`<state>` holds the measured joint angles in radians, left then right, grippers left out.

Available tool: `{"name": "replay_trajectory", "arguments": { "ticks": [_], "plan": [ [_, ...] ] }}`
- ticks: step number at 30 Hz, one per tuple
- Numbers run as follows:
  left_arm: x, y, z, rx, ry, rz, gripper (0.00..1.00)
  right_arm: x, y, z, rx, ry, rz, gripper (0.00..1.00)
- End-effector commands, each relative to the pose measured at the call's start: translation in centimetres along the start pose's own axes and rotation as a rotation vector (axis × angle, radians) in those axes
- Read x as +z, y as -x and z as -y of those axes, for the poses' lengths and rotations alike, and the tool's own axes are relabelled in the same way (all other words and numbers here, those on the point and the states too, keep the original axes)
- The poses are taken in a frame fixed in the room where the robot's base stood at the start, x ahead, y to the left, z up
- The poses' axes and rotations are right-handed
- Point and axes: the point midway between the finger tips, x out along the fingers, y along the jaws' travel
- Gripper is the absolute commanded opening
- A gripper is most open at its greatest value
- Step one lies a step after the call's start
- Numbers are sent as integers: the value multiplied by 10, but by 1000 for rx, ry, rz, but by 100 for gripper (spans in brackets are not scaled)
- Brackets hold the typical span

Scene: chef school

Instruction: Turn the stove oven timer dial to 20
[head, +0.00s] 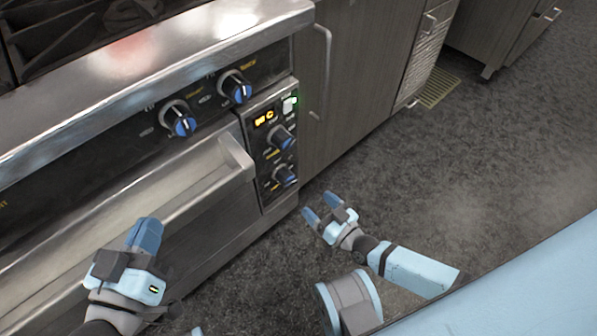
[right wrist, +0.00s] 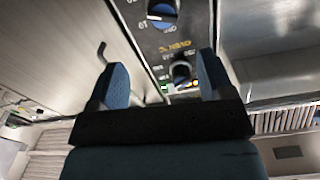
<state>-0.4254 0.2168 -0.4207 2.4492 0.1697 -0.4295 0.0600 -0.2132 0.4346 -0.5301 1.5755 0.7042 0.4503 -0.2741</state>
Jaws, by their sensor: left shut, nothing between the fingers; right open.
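The stove's narrow control panel (head: 262,168) shows in the head view with a lit orange display (head: 265,118). My right gripper (head: 321,206) is open and empty, low in front of the panel, apart from the dials. In the right wrist view, one dial (right wrist: 182,72) appears between its fingertips, beyond them, and another dial (right wrist: 160,10) is at the top edge. My left gripper (head: 147,234) is shut and empty before the oven front.
Two more blue knobs, a left one (head: 180,121) and a right one (head: 236,88), sit on the stove front. The oven handle (head: 232,160) juts out left of the panel. A cabinet (head: 355,70) adjoins the stove on the right. The dark floor (head: 480,150) to the right is clear.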

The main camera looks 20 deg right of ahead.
Motion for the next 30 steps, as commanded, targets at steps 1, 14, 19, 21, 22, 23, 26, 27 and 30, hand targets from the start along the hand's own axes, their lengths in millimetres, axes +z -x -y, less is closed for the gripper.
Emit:
{"name": "replay_trajectory", "arguments": {
  "ticks": [1,14,19,21,22,23,26,27,30],
  "plan": [
    [2,0,0,0,0,5,0,2,0,5,-3,-20,6,74],
    [22,-1,4,6,0,65,0,7,-38,12,-6,-54,14,74],
    [31,-3,8,12,-31,81,0,8,-76,12,-6,-53,15,74],
    [31,-4,10,13,-55,70,0,8,-90,12,-6,-54,14,74],
    [31,-5,11,14,-67,63,0,8,-96,12,-6,-53,15,74],
    [30,-5,12,14,-79,56,0,8,-101,12,-6,-53,15,74],
    [28,-7,15,14,-115,37,0,8,-117,12,-6,-53,16,74],
    [28,-7,16,14,-126,30,0,7,-122,12,-6,-53,16,74],
    [26,-8,17,14,-145,17,0,7,-131,12,-6,-52,16,74]
  ]
}}
